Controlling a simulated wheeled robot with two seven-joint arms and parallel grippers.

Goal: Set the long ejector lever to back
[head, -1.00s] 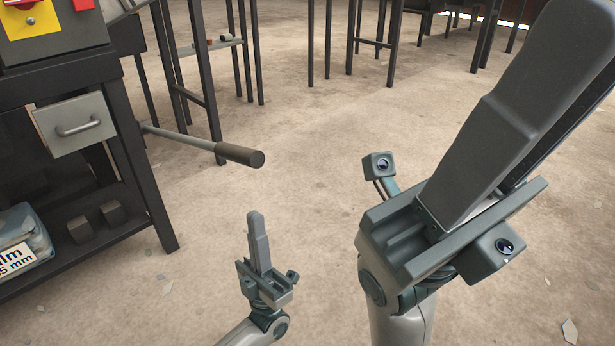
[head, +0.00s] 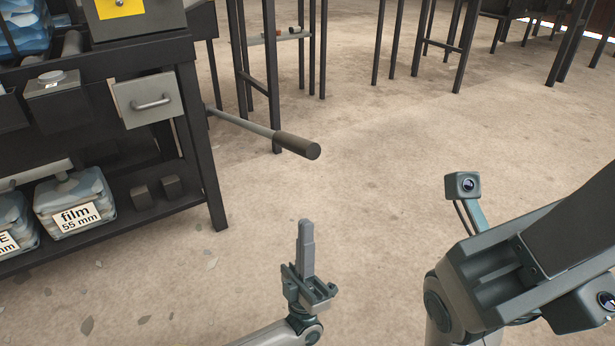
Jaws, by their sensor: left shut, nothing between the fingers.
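The long ejector lever is a thin grey rod with a thick dark brown grip (head: 298,145). It sticks out to the right from the side of the dark machine frame, above the floor. My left gripper (head: 305,226) points up, in front of the lever and below its grip in the picture. It is shut and empty, and shows apart from the lever. My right gripper (head: 592,235) is large at the right edge. Its fingertips are cut off by the frame, so its opening cannot be told.
The machine frame (head: 205,150) holds a grey drawer (head: 148,100) and, on its low shelf, a bag marked film 55 mm (head: 72,205) and two dark blocks (head: 158,190). Dark table legs (head: 392,45) stand behind. The floor (head: 380,190) around the lever's grip is clear.

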